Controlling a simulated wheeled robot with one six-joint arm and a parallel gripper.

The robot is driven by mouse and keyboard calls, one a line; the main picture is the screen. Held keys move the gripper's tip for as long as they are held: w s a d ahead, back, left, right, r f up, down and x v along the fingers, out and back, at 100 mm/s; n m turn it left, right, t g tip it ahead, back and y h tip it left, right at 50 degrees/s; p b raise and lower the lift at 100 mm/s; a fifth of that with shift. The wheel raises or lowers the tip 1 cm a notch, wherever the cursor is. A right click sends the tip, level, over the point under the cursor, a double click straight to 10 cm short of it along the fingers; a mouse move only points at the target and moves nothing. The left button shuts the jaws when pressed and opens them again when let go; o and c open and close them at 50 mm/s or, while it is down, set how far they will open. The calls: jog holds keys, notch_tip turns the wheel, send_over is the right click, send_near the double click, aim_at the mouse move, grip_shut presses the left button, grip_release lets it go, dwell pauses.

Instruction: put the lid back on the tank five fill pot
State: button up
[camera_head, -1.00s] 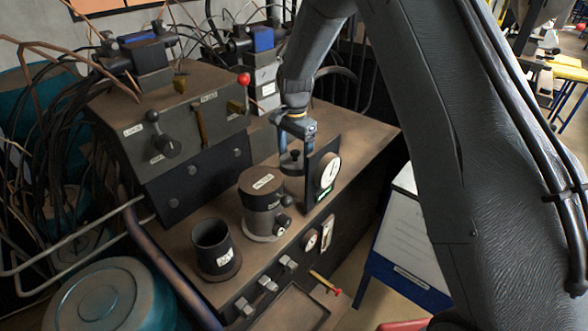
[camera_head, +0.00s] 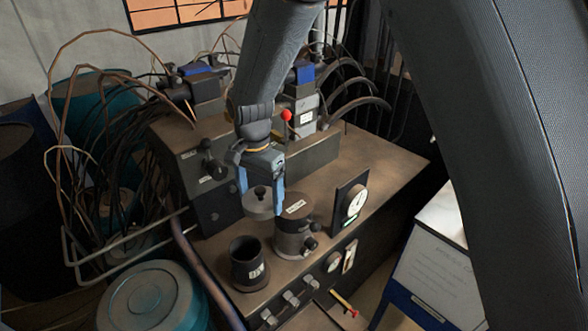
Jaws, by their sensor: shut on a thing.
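The lid (camera_head: 258,208) is a round grey disc with a dark knob on top. My gripper (camera_head: 262,193) is shut on its knob, with one blue finger on each side, and holds it in the air. The open fill pot (camera_head: 248,270) is a dark cylinder with a white label, standing at the front left of the bench. The lid appears above and slightly right of its mouth in the picture, apart from it. A second pot (camera_head: 294,238) with a labelled brown top and a side valve stands to the right. The label writing is too small to read.
A gauge on an upright plate (camera_head: 349,201) stands right of the pots. A control box with levers (camera_head: 205,165) and several cables stands behind. Teal drums (camera_head: 150,300) stand at the left. The bench top (camera_head: 385,165) is bare at right.

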jog(key=s+a+f+n, duration=0.2)
jog(key=s+a, duration=0.2)
jog(key=s, duration=0.4)
jog(key=shift+w+f+b, duration=0.15)
jog(key=shift+f+b, duration=0.85)
jog(key=shift+f, duration=0.45)
jog(key=shift+w+f+b, duration=0.15)
jog(key=shift+f+b, duration=0.85)
jog(key=shift+f, duration=0.45)
jog(key=shift+f, duration=1.55)
jog(key=o, duration=1.2)
jog(key=shift+c, duration=0.2)
jog(key=shift+o, duration=0.3)
jog(key=shift+r, duration=0.1)
notch_tip(320, 180, up, 6)
jog(key=p, duration=0.4)
